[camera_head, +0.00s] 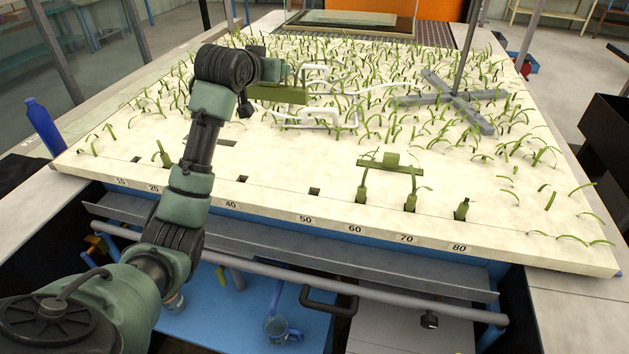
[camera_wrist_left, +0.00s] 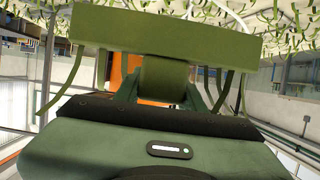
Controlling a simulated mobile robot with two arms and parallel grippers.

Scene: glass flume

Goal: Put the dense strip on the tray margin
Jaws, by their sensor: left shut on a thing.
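My left gripper (camera_head: 283,77) is over the left-middle part of the planted tray (camera_head: 290,168). It is shut on a green strip (camera_head: 278,95), held crosswise at the gripper's end. In the left wrist view, the strip (camera_wrist_left: 165,30) is a flat, wide green bar. Its short middle tab sits between the fingers (camera_wrist_left: 163,85). Whether it touches the tray's plants is unclear. Another thin green strip (camera_head: 390,166) rests on green clips near marks 60 and 70. The tray's pale front margin carries numbers and several dark slots. My right gripper is out of view.
A grey cross-shaped frame (camera_head: 455,98) lies among the shoots at right. White bent tubing (camera_head: 335,117) lies beside the held strip. A blue bottle (camera_head: 42,125) stands off the tray's left edge.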

